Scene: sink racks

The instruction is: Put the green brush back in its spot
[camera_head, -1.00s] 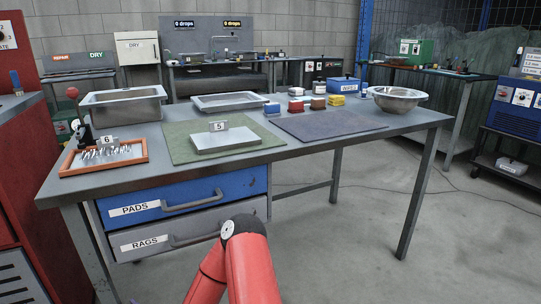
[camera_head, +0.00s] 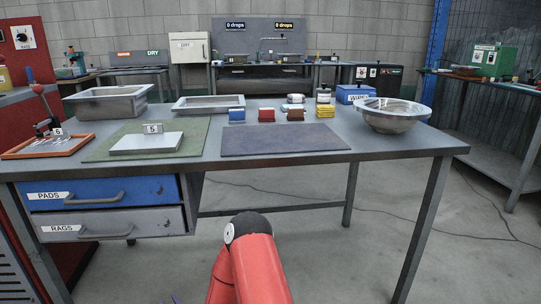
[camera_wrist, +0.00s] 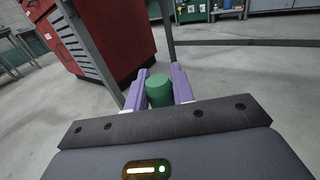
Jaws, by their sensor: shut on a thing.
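The green brush (camera_wrist: 159,91) shows in the wrist view as a short green cylinder, its rounded end facing the camera. My gripper (camera_wrist: 160,84) is shut on it, with one purple finger on each side. The rest of the brush is hidden by the fingers and the wrist. In the head view my red arm is at the bottom centre, in front of the bench (camera_head: 330,187); the brush is not visible there. I cannot tell which place on the bench or elsewhere is the brush's spot.
The bench holds a blue-grey mat (camera_head: 285,140), a green mat (camera_head: 100,150) with a plate (camera_head: 146,143), metal trays, coloured blocks, a blue wipes box (camera_head: 354,94) and a metal bowl (camera_head: 391,115). Drawers (camera_head: 105,194) hang below at left. A red cabinet (camera_wrist: 108,45) stands nearby; floor is open at right.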

